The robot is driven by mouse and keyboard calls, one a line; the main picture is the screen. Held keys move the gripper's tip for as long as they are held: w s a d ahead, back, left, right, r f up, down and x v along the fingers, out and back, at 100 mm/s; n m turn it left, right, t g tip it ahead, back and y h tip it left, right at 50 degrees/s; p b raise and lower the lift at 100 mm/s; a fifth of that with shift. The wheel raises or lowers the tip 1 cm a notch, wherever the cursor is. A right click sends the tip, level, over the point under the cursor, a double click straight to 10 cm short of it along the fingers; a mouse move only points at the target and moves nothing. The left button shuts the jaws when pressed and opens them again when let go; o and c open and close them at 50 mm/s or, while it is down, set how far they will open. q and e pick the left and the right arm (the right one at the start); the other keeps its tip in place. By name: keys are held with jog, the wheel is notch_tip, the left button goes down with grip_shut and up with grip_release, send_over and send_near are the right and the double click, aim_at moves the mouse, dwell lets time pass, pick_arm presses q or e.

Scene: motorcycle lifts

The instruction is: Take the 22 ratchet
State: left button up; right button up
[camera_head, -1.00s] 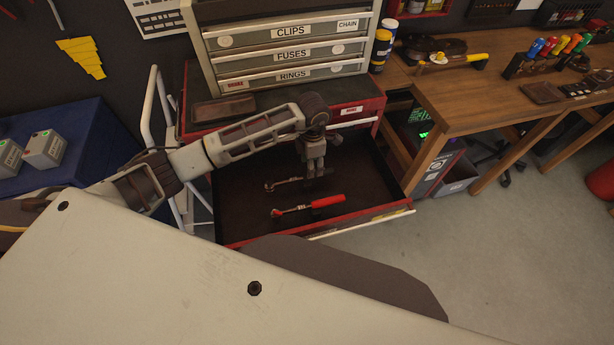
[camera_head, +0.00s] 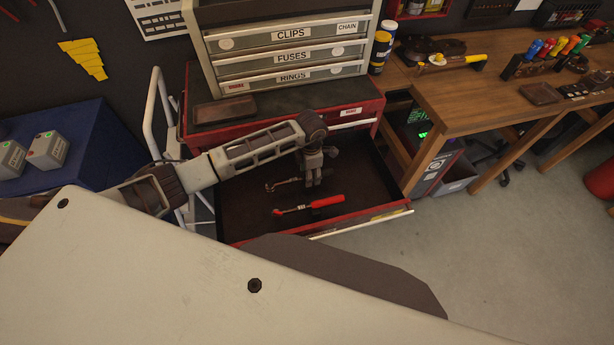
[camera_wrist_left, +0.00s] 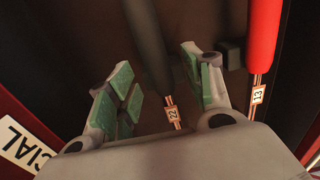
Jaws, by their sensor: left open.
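The 22 ratchet (camera_wrist_left: 172,110) lies in the open drawer; its dark handle and the tag reading 22 show in the left wrist view. In the head view its metal head (camera_head: 270,187) shows left of my gripper, and the gripper hides much of its handle. My left gripper (camera_wrist_left: 155,95) is open, with green-padded fingers on either side of the dark handle and nothing clamped. It also shows in the head view, pointing down into the drawer (camera_head: 314,182). A red-handled ratchet (camera_head: 325,201) tagged 13 lies beside it, on the right in the wrist view (camera_wrist_left: 262,45).
The drawer's front edge (camera_head: 370,219) and side walls surround the tools. A grey cabinet labelled CLIPS, FUSES and RINGS (camera_head: 290,55) stands above the drawer. A wooden bench (camera_head: 470,95) is at the right, a blue cabinet (camera_head: 85,150) at the left.

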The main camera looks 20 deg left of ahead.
pick_arm(q)
jog(key=shift+f, duration=0.1)
dwell(0.4)
grip_shut()
